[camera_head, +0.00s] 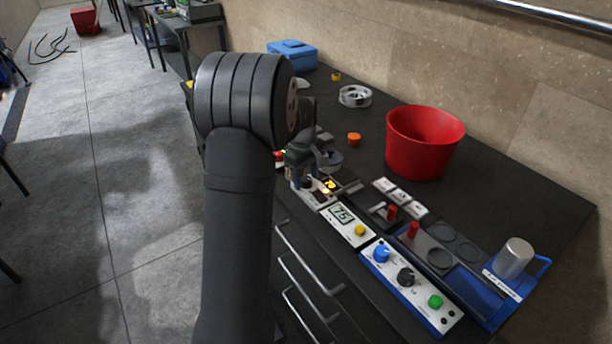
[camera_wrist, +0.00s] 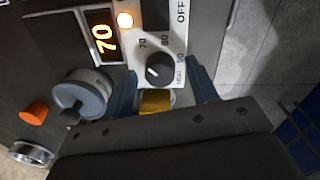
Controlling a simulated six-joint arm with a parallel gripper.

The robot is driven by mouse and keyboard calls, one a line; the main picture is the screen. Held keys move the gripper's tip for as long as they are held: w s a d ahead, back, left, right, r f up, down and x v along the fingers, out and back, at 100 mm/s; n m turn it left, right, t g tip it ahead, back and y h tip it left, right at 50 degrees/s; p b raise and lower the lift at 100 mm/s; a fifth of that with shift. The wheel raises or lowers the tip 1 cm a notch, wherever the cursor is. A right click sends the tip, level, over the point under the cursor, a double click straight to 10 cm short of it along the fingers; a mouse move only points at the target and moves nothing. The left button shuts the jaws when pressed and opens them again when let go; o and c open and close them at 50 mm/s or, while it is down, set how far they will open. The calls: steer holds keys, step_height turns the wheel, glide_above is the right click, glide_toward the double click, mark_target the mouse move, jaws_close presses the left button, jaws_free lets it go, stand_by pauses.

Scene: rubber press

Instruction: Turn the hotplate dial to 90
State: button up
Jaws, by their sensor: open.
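In the wrist view the hotplate dial (camera_wrist: 160,70) is a round black knob on a white panel marked 70, 80, 90 and HEAT. A small white mark shows on its face. The display (camera_wrist: 103,37) beside it glows orange and reads 70. My gripper (camera_wrist: 161,75) is open, with one blue-grey finger on each side of the dial; whether they touch it I cannot tell. A yellow piece (camera_wrist: 155,101) shows between the fingers, below the dial. In the head view my gripper (camera_head: 308,172) is over the hotplate, and my arm hides much of it.
A grey round part (camera_wrist: 82,95) and an orange cap (camera_wrist: 34,113) lie left of the dial. In the head view, a controller reading 75 (camera_head: 341,213), a blue-and-white panel with knobs (camera_head: 384,275) and a red bucket (camera_head: 424,152) stand to the right.

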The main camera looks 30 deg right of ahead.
steer(key=shift+c, duration=0.2)
steer(key=c, duration=0.9)
steer(key=shift+c, duration=0.2)
